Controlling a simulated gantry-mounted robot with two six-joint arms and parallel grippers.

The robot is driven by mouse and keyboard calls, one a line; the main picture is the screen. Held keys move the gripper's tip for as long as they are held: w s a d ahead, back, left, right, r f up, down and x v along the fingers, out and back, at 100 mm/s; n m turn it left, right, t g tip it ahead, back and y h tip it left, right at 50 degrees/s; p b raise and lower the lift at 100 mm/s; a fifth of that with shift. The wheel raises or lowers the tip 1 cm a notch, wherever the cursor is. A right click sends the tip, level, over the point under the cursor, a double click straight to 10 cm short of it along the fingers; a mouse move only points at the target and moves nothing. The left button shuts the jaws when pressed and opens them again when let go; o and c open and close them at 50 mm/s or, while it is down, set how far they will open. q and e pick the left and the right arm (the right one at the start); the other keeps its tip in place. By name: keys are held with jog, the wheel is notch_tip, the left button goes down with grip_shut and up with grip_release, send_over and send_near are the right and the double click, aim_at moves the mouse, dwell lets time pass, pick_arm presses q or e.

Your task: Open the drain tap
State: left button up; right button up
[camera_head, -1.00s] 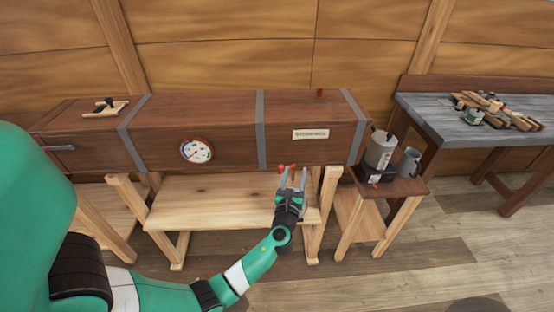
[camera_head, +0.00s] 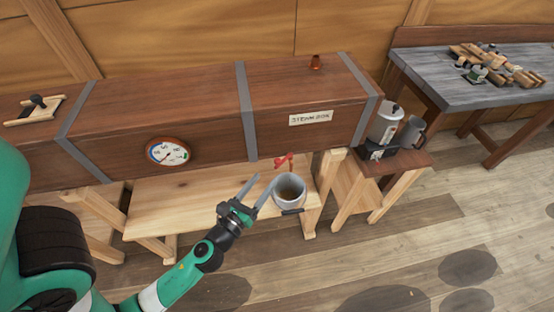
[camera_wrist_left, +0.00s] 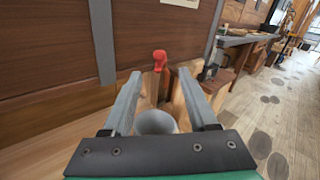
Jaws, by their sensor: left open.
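The drain tap (camera_head: 284,160) has a red handle and sits under the front edge of the wooden steam box (camera_head: 205,125), near its right part. It also shows in the left wrist view (camera_wrist_left: 159,60), between and beyond the fingers. A grey round pot (camera_head: 289,193) with brown inside is below the tap; I cannot tell what supports it. Its rim shows low in the left wrist view (camera_wrist_left: 155,122). My left gripper (camera_head: 264,182) is open and empty, left of the pot and below the tap, apart from the tap. My right gripper is not in view.
A wooden bench (camera_head: 190,203) stands under the box. A round gauge (camera_head: 167,152) is on the box front. A small stand (camera_head: 400,165) at right holds a canister (camera_head: 384,123) and a grey jug (camera_head: 411,132). A grey workbench (camera_head: 455,87) with tools is beyond. The floor in front is clear.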

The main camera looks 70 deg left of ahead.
aim_at(276, 164)
pick_arm(q)
jog(key=p+x, duration=0.1)
jog(key=x, duration=0.8)
jog(key=shift+a, duration=0.1)
grip_shut()
dwell(1.0)
